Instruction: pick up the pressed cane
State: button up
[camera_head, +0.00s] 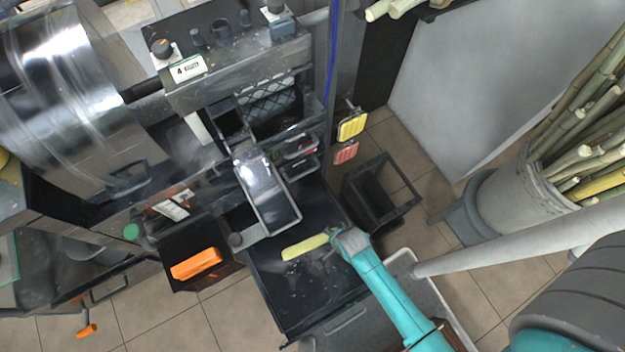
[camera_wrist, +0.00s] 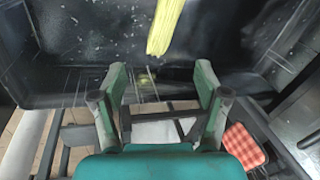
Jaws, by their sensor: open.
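The pressed cane (camera_head: 305,247) is a flat, pale yellow piece over the black tray (camera_head: 290,312) below the press. In the wrist view the cane (camera_wrist: 166,25) comes down from the top edge, and its near end lies just beyond my fingertips. My gripper (camera_head: 338,237) is at the right end of the cane in the head view. In the wrist view my gripper (camera_wrist: 160,78) is open, with two green fingers apart and nothing between them. The cane's far end is outside the wrist view.
A metal chute (camera_head: 268,193) slopes down above the tray. A black bin with an orange piece (camera_head: 196,264) stands to the left. An empty dark crate (camera_head: 380,195) is on the right. A bucket of cane stalks (camera_head: 530,195) stands further right. Yellow and red sponges (camera_head: 352,127) hang behind.

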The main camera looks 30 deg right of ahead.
jog(key=w+f+m+g, duration=0.3)
jog(key=w+m, duration=0.1)
jog(key=w, duration=0.1)
send_over(324, 237)
jog(key=f, duration=0.5)
jog(key=shift+s+d, duration=0.15)
jog(key=shift+d, duration=0.1)
jog(key=shift+a+f, duration=0.15)
jog(key=shift+f, duration=0.85)
jog(key=shift+a+f, duration=0.15)
jog(key=shift+f, duration=1.55)
jog(key=c, duration=1.3)
jog(key=shift+c, duration=0.2)
notch_tip(324, 237, up, 10)
